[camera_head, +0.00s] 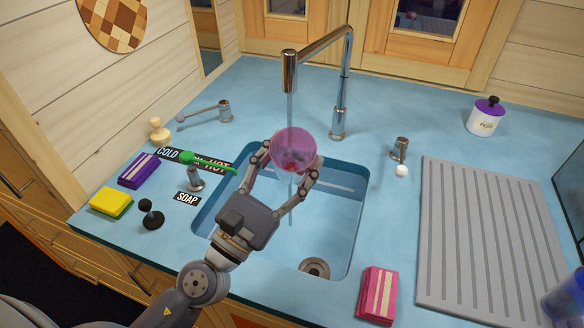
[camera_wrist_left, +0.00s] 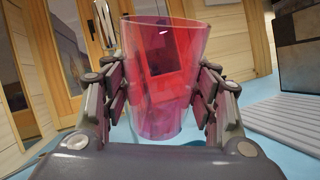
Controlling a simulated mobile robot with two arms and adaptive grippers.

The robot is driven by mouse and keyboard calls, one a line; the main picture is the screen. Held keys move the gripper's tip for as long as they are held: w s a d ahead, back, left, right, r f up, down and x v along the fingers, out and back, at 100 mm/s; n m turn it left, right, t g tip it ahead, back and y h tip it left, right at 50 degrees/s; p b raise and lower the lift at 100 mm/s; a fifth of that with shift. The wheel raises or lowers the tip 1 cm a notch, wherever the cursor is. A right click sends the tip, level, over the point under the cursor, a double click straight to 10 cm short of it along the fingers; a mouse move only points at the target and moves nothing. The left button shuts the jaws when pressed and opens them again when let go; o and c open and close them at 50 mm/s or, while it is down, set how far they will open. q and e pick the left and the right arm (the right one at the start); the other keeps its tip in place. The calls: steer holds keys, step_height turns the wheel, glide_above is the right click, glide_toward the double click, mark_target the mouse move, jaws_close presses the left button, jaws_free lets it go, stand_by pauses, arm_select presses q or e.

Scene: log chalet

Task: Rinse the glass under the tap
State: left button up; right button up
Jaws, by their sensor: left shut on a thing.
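My left gripper (camera_head: 285,172) is shut on a see-through pink glass (camera_head: 294,149) and holds it over the blue sink basin (camera_head: 345,215). The wrist view shows the glass (camera_wrist_left: 163,75) between both fingers (camera_wrist_left: 158,95), close to upright. The chrome tap (camera_head: 290,70) arches over the basin, its spout above the glass. A thin stream of water (camera_head: 290,108) appears to run from the spout down to the glass, and a faint streak shows below it. A lever with a green handle (camera_head: 188,157) stands by a COLD/HOT label (camera_head: 215,167) left of the basin. My right gripper is not in view.
A purple sponge (camera_head: 139,170), a yellow-green sponge (camera_head: 111,203) and a black knob (camera_head: 150,214) are at the left. A pink sponge (camera_head: 378,294) lies at the front. A grey ridged drainboard (camera_head: 478,235) and a purple-lidded jar (camera_head: 486,117) are at the right.

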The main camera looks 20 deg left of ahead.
arm_select(q)
steer(key=w+a+f+b, duration=0.1)
steer(key=w+a, duration=0.2)
steer(key=w, duration=0.5)
steer(key=shift+w+a+f+b, duration=0.15)
steer(key=shift+w+f+b, duration=0.2)
steer(key=shift+f, duration=0.05)
steer(key=shift+w+d, duration=0.1)
steer(key=shift+d, duration=0.1)
stand_by(0.4)
steer(key=shift+w+d, duration=0.15)
steer(key=shift+d, duration=0.25)
steer(key=shift+a, duration=0.15)
steer(key=shift+s+a, duration=0.25)
steer(key=shift+a, duration=0.2)
